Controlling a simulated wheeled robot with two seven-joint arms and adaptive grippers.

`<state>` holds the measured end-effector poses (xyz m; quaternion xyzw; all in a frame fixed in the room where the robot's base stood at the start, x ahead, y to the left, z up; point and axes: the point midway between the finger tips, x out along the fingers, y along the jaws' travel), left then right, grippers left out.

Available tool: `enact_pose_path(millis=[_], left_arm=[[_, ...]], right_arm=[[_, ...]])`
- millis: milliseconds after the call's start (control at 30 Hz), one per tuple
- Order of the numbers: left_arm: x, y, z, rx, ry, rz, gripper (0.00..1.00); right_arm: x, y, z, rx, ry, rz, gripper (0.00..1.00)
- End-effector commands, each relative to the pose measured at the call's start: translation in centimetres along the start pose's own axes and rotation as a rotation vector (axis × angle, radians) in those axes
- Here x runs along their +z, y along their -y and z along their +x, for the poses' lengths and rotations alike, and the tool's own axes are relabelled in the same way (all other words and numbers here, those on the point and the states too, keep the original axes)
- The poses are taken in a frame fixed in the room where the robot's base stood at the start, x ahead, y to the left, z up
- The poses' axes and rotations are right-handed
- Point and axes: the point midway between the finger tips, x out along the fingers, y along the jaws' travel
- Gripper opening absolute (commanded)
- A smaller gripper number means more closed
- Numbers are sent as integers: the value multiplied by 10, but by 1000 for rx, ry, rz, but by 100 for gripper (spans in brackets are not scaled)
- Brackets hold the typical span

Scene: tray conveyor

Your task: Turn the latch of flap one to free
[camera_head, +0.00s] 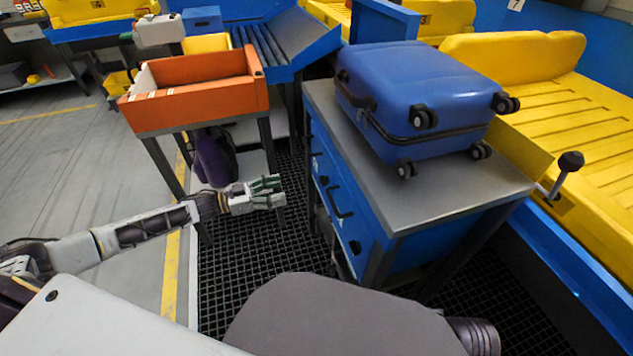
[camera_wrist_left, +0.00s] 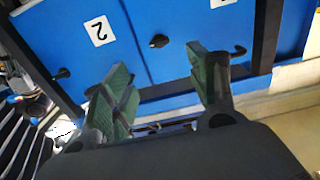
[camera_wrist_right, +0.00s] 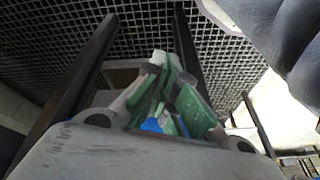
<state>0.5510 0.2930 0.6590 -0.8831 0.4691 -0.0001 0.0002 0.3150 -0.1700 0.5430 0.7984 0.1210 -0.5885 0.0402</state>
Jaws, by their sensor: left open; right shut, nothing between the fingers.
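My left gripper (camera_head: 272,192) is open and empty, apart from the blue cabinet (camera_head: 333,185) to its right. In the left wrist view, the open fingers (camera_wrist_left: 165,95) point at the cabinet's blue front. A panel there has a white label reading 2 (camera_wrist_left: 99,30). Past a seam, another blue panel (camera_wrist_left: 195,20) carries a black latch knob (camera_wrist_left: 159,41). A black hook-like handle (camera_wrist_left: 240,50) is beyond it. I see no label for flap one, so I cannot tell for certain which latch is its own. My right gripper (camera_wrist_right: 165,92) is shut and empty, seen only in its wrist view.
A blue suitcase (camera_head: 415,85) lies on the cabinet's grey top (camera_head: 395,195). An orange bin (camera_head: 195,105) stands on a table to the left. A yellow tray conveyor (camera_head: 585,130) and a black-knobbed lever (camera_head: 570,165) are at right. Black grating (camera_head: 245,255) covers the floor.

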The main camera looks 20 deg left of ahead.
Motion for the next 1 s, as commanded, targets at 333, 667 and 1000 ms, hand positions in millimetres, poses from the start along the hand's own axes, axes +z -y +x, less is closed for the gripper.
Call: enact_pose_path(millis=[333,667,1000], left_arm=[[0,0,29,1,-3,1,59],[0,0,62,1,-3,0,59],[1,0,97,1,-2,0,59]], right_arm=[[-4,1,-6,-4,-20,0,0],[-5,6,-7,-21,-50,1,0],[1,8,19,-37,-67,2,0]])
